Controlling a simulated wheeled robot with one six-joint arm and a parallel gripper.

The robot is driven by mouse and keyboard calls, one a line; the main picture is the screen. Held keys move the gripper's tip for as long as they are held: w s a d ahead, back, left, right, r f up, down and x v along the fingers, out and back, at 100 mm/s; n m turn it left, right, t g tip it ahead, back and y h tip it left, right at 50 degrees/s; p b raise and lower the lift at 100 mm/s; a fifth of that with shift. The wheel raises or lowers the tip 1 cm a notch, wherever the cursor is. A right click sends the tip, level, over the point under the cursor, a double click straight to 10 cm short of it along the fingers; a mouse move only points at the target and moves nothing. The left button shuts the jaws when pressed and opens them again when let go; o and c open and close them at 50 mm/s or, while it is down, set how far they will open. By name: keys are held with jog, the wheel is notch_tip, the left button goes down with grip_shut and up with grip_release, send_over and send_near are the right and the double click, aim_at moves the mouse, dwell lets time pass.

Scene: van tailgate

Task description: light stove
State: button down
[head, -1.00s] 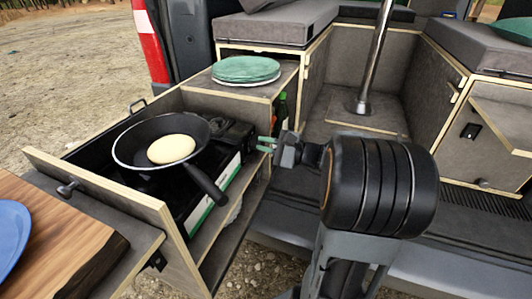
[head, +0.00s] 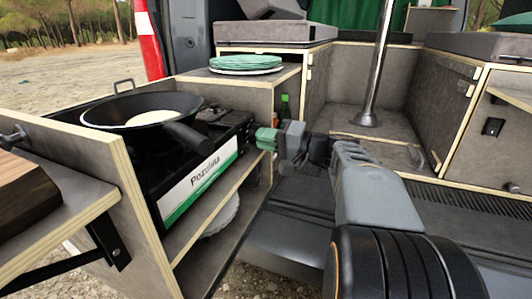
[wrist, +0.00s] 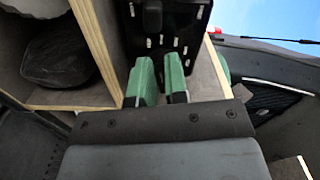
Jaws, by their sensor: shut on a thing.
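The black camping stove (head: 205,178), with a white and green "Pozuleta" label on its front, sits in the pulled-out drawer. A black pan (head: 140,112) with a pale round food in it stands on the stove, its handle toward the front. My gripper (head: 266,139) has green fingertips at the right end of the stove's front. In the wrist view its fingers (wrist: 158,82) are a little apart, against the stove's dark panel (wrist: 178,20). It is shut on a small part there, apparently the stove knob, which the fingers hide. No flame is visible.
Stacked green plates (head: 246,64) rest on the cabinet behind the stove. Bottles (head: 284,107) stand just beyond my gripper. A wooden board (head: 22,188) lies on the left side shelf. A metal pole (head: 378,65) rises at the right.

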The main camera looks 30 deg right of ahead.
jog(key=shift+d+f+n+b, duration=0.15)
jog(key=shift+n+b, duration=0.15)
jog(key=shift+n, duration=0.55)
jog(key=shift+a+f+n+b, duration=0.1)
jog(key=shift+n+b, duration=0.2)
jog(key=shift+n, duration=0.55)
jog(key=shift+w+n, duration=0.1)
jog(key=shift+n, duration=0.2)
jog(key=c, duration=1.1)
grip_release()
jog(key=shift+c, duration=0.2)
jog(key=shift+d, duration=0.1)
jog(key=p+v, duration=0.3)
jog(key=v, duration=1)
jog(key=shift+s+d+p, duration=0.25)
jog(key=shift+s+p, duration=0.1)
